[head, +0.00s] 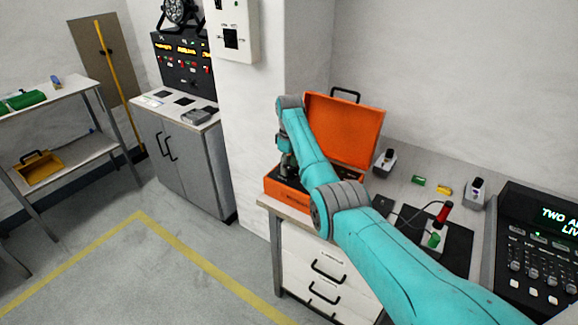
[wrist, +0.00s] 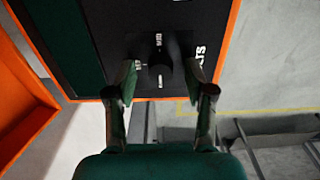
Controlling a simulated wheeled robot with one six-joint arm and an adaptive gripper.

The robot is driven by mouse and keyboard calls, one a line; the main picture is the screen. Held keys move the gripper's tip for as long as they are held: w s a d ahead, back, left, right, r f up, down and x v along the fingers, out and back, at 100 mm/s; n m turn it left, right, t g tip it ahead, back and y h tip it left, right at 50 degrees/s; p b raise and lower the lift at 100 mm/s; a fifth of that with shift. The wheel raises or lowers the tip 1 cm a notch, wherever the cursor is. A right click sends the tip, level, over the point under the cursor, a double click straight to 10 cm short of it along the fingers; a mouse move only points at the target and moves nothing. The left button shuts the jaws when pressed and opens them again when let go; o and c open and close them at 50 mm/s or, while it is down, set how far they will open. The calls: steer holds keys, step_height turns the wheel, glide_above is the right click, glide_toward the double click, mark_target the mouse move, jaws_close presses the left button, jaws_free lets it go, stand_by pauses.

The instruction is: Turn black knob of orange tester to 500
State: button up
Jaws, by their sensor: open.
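The orange tester (head: 345,130) is an open case with its lid up, on the bench at the middle of the head view. Its dark panel (wrist: 85,35) and orange edge show in the wrist view. The black knob (wrist: 158,62) is on the panel, with a small white mark facing my gripper. White lettering stands on both sides of it, too partial to read as a setting. My gripper (wrist: 160,85) is open, with one finger on each side of the knob. I cannot tell whether they touch it. In the head view my arm hides most of the panel.
A black console (head: 540,240) stands at the right. Floor is clear at the left of the bench.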

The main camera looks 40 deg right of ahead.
jaws_close()
